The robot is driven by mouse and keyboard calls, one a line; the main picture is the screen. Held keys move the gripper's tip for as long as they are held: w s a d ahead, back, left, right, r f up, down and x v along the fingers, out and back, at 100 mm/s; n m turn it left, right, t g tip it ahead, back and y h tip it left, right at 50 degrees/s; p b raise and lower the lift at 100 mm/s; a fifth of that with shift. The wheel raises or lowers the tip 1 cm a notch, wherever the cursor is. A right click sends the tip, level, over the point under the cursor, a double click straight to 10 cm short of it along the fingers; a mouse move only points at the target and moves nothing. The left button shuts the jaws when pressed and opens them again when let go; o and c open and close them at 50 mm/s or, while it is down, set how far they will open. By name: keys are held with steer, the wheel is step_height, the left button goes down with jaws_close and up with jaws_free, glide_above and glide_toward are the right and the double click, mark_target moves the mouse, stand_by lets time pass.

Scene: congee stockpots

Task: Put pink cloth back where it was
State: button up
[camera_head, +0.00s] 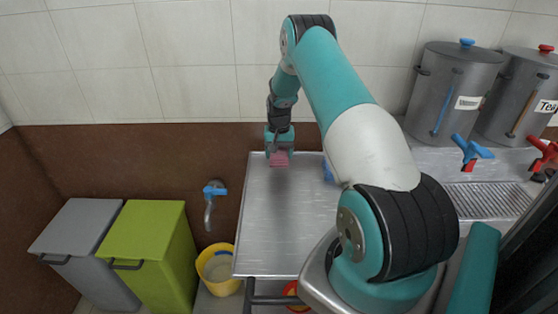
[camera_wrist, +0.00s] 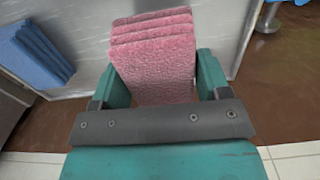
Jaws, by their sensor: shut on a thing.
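The pink cloth (camera_head: 279,159) is a folded, layered piece at the back left of the metal table (camera_head: 285,225). In the wrist view the pink cloth (camera_wrist: 155,60) sits between the two teal fingers of my gripper (camera_wrist: 155,80). My gripper (camera_head: 279,152) is shut on it, pointing down at the table's far edge. The cloth is at or just above the table top; I cannot tell whether it touches. A folded blue cloth (camera_head: 328,172) lies to its right, partly hidden by my arm, and also shows in the wrist view (camera_wrist: 35,52).
Two steel stockpots, one with a blue knob (camera_head: 452,95) and one with a red knob (camera_head: 520,100), stand at the right. A blue wall tap (camera_head: 214,189) is left of the table, above a yellow bucket (camera_head: 207,280). Grey (camera_head: 75,235) and green (camera_head: 155,225) bins stand farther left.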

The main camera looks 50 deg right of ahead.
mark_target(279, 172)
steer(key=shift+f+p, duration=0.6)
steer(key=shift+f, duration=1.95)
steer(key=shift+f, duration=0.1)
steer(key=o, duration=0.9)
step_height(279, 172, up, 12)
steer(key=b, duration=0.3)
steer(key=shift+a, duration=0.1)
steer(key=s+a+r+n, duration=0.1)
steer(key=a+r+n, duration=0.3)
steer(key=a, duration=0.5)
steer(key=a+r+n+t+y, duration=0.1)
steer(key=a+r, duration=0.5)
steer(key=a, duration=0.2)
steer(key=s+a+r+n, duration=0.1)
steer(key=a+r+n, duration=0.3)
steer(key=a, duration=0.5)
steer(key=s+a+r+n+y, duration=0.2)
steer(key=s+a+r+n, duration=0.3)
steer(key=s+a, duration=0.75)
steer(key=s+a+n, duration=0.1)
steer(key=s+a, duration=0.2)
steer(key=s, duration=0.3)
steer(key=s+a+r+n+g+y, duration=0.1)
steer(key=s+a+n, duration=0.1)
steer(key=s+a, duration=0.2)
steer(key=s, duration=0.3)
steer(key=shift+r, duration=0.3)
